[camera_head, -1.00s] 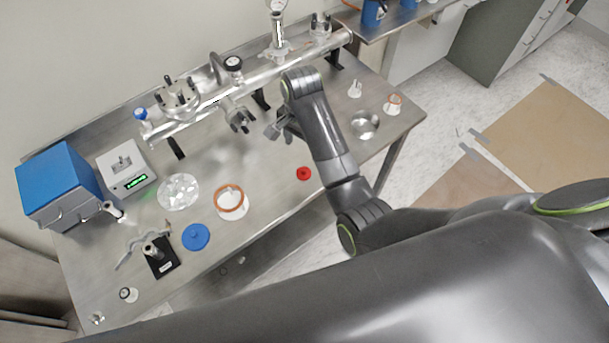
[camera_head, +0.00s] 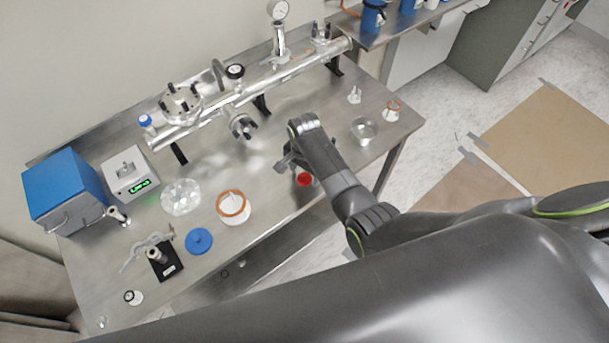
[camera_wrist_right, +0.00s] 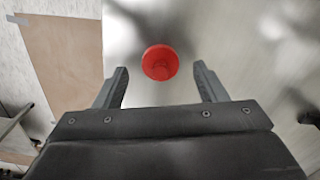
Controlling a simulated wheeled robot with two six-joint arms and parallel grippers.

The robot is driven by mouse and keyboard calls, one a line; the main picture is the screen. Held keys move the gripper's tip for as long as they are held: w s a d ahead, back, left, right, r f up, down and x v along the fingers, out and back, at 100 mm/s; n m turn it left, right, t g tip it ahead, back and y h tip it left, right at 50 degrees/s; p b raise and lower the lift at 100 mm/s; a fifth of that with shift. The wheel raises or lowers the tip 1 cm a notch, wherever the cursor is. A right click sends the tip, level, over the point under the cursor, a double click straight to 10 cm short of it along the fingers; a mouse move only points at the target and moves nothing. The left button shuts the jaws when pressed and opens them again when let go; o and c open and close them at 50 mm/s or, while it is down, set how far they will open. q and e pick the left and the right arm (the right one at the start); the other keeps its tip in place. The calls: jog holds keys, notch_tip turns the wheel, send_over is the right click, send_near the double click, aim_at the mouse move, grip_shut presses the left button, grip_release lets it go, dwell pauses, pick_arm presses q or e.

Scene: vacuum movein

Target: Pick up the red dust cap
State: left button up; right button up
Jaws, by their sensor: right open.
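The red dust cap (camera_head: 304,180) lies on the steel table near its front edge, partly bordered by my right gripper in the head view. In the right wrist view the red dust cap (camera_wrist_right: 160,62) is a round red disc with a raised middle. It sits between and slightly beyond the fingertips. My right gripper (camera_wrist_right: 160,84) is open and empty, its two fingers apart on either side of the cap's line. In the head view my right gripper (camera_head: 292,168) is beside the cap, above the table. My left gripper is not in view.
A steel tube assembly (camera_head: 280,75) runs along the back of the table (camera_head: 270,205). A blue disc (camera_head: 198,240) and a white ring piece with an orange rim (camera_head: 233,206) lie to the left.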

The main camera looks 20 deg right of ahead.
jog(key=shift+f, duration=0.55)
jog(key=shift+c, duration=0.2)
jog(key=c, duration=1.1)
